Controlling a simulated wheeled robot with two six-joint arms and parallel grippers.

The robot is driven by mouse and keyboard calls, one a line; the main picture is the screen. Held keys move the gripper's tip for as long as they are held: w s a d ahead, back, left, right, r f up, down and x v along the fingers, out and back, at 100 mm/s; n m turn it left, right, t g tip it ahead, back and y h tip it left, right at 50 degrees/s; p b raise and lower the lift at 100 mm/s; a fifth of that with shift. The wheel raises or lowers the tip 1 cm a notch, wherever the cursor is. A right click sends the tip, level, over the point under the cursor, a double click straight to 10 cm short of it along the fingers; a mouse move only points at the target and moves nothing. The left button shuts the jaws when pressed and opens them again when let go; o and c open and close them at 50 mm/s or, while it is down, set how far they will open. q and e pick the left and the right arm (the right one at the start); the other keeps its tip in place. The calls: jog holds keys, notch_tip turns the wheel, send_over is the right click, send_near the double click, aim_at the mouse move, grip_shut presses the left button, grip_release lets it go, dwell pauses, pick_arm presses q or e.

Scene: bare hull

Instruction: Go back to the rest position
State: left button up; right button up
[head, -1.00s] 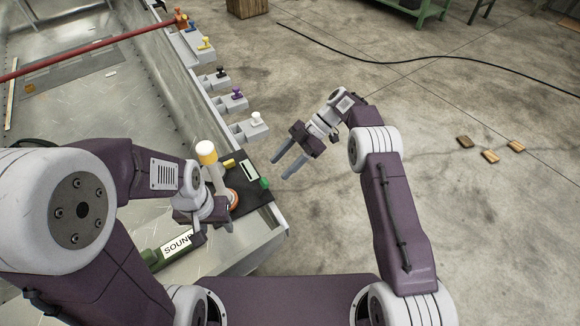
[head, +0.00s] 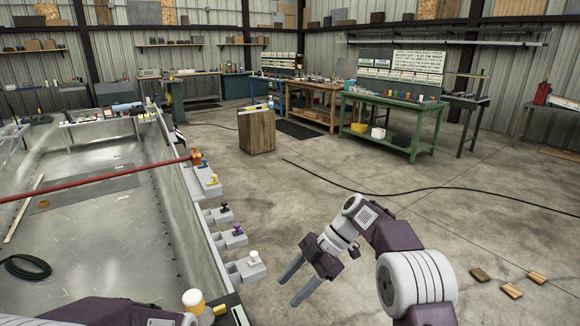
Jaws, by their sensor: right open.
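My right gripper (head: 296,289) is open and empty. It hangs over the bare concrete floor, to the right of the metal hull wall, and touches nothing. Of my left arm only the purple upper part shows at the bottom left; its gripper is out of the picture. A white cylinder with a yellow band (head: 194,301) stands at the bottom edge, next to a dark panel (head: 233,312) that is mostly cut off.
The hull (head: 100,215) fills the left, with a red pole (head: 95,180) across it. Grey brackets with coloured handles (head: 250,265) line its wall. A wooden crate (head: 257,132), a green workbench (head: 395,115), a black cable (head: 430,191) and wood blocks (head: 511,290) lie beyond.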

jog(key=s+d+f+m+t+h, duration=0.2)
jog(key=s+d+f+m+h, duration=0.25)
jog(key=s+d+m, duration=0.45)
jog(key=s+d+f+m+t+h, duration=0.1)
jog(key=s+d+f+m+h, duration=0.2)
jog(key=s+d+f+m, duration=0.65)
notch_tip(320, 180, up, 18)
jog(key=a+m+t+p, duration=0.1)
jog(key=m+p, duration=0.4)
jog(key=p, duration=1)
jog(key=shift+a+r, duration=0.2)
dwell(0.4)
